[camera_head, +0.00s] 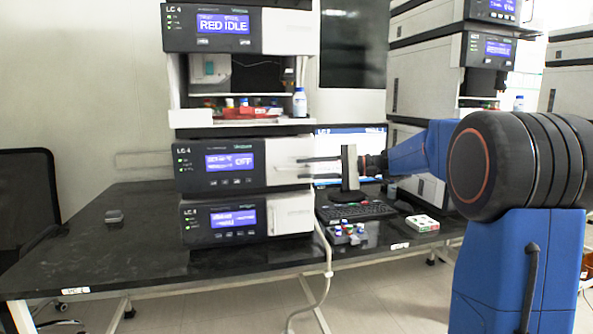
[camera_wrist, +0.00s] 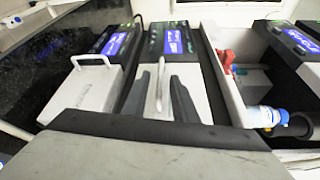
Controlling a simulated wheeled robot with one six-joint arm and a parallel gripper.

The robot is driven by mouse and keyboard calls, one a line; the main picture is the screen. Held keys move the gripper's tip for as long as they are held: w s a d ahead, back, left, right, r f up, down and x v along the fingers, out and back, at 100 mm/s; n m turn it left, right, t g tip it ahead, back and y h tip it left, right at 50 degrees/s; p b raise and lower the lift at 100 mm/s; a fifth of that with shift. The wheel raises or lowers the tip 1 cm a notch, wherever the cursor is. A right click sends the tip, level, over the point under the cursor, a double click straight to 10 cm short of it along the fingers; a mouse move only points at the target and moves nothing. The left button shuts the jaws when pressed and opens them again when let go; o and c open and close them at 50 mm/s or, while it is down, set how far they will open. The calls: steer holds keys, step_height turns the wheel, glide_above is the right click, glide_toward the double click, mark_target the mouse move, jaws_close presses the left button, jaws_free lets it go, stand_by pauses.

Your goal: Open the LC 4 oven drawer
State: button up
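The LC 4 stack stands on the dark bench. Its middle module (camera_head: 222,167), with a blue screen reading OFF, has a plain pale front panel (camera_head: 284,176) at its right end. In the wrist view this panel carries an upright white bar handle (camera_wrist: 160,83). The drawer looks shut. In the wrist view the dark fingers of my gripper (camera_wrist: 160,92) lie on either side of the handle. I cannot tell whether they touch it. Nothing is held.
The lower module (camera_head: 219,219) has its own white handle (camera_wrist: 92,62), close beside. Above is an open bay with a red tray (camera_head: 245,112) and a bottle (camera_head: 300,102). A monitor and keyboard (camera_head: 355,211) stand behind, with small vials (camera_head: 348,236) on the bench at right.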

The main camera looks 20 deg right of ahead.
mark_target(296, 169)
steer(key=shift+x, duration=1.8)
steer(key=shift+c, duration=0.4)
jaws_close()
